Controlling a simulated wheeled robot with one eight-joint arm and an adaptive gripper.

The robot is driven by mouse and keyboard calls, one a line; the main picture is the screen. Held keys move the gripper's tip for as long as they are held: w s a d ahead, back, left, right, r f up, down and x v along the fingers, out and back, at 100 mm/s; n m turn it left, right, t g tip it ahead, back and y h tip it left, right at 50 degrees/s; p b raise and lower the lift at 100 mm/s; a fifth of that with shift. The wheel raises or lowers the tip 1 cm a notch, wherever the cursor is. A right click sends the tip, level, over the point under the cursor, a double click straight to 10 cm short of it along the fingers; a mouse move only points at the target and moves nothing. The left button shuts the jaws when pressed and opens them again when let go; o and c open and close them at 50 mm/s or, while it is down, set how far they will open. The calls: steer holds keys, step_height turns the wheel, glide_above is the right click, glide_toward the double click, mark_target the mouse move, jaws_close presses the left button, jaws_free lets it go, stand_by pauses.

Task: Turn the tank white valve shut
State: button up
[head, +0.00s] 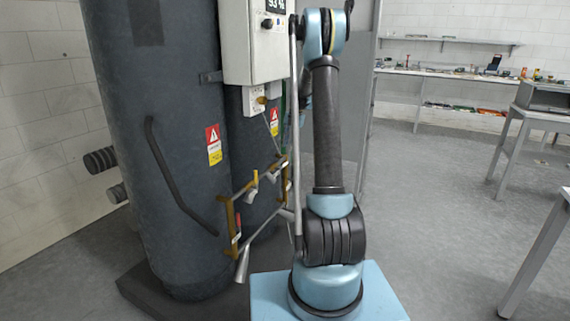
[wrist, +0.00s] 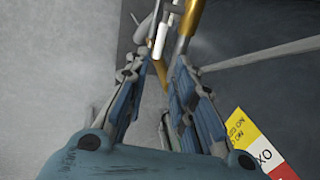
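In the wrist view, my gripper (wrist: 158,64) is open, with its two blue-grey fingers apart. A white valve handle (wrist: 161,36) shows just beyond the fingertips, among brass pipes (wrist: 186,22). I see no contact with it, and the exact gap is hard to judge. In the head view, several small white handles, one at the middle (head: 252,191), sit on a brass pipe frame (head: 229,216) in front of the dark tanks (head: 165,80). I cannot tell which of them the wrist view shows. My arm hides my gripper in the head view.
A grey control box (head: 251,45) hangs on the tanks above the pipes. A red and yellow warning label (wrist: 258,150) lies close to my right finger in the wrist view. Benches (head: 440,75) stand at the back right, with open floor (head: 430,210) between.

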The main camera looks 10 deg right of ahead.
mark_target(285, 163)
steer(key=f, duration=0.3)
steer(key=a+f, duration=0.1)
steer(key=f, duration=0.3)
steer(key=w+f, duration=0.1)
steer(key=f, duration=0.2)
steer(key=shift+w+a+f, duration=0.1)
steer(key=shift+a+f, duration=0.15)
steer(key=shift+a, duration=0.05)
steer(key=shift+c, duration=0.3)
jaws_close()
steer(key=shift+a, duration=0.15)
